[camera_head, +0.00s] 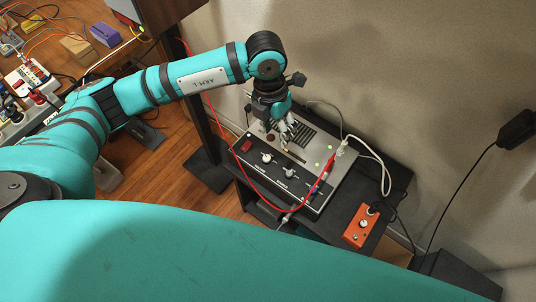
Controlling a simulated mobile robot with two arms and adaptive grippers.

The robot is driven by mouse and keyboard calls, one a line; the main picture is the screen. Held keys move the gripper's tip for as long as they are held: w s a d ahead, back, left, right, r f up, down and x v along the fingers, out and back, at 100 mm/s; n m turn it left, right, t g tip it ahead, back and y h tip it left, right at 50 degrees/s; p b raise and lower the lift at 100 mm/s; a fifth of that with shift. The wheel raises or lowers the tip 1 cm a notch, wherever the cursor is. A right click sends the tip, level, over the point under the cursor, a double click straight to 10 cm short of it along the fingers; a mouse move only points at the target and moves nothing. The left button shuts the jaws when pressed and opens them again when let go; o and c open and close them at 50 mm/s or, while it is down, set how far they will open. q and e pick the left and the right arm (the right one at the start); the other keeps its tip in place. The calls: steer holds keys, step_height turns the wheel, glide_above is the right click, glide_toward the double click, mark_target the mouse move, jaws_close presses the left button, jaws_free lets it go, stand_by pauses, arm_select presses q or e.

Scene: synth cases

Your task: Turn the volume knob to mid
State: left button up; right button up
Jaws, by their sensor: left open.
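A grey device (318,160) with a black front strip (278,172) stands on a dark stand at the right. My left gripper (287,136) is open above the device's rear part, pointing down, behind the knobs. It hides part of the top. I cannot tell whether its fingertips touch the surface. My right gripper is not in view.
A red cable (246,176) loops across the device's front. White cables (384,172) plug in at its right. An orange box (360,225) sits on the stand (392,185). A wall is close behind. A cluttered wooden table (78,15) is at upper left.

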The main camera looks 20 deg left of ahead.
mark_target(267, 157)
arm_select(q)
steer(key=shift+y, duration=0.8)
steer(key=a+f, duration=0.1)
steer(key=f, duration=0.4)
steer(key=a+f+p, duration=0.1)
steer(key=f, duration=0.5)
steer(key=w+a+f, duration=0.1)
steer(key=f, duration=0.5)
jaws_close()
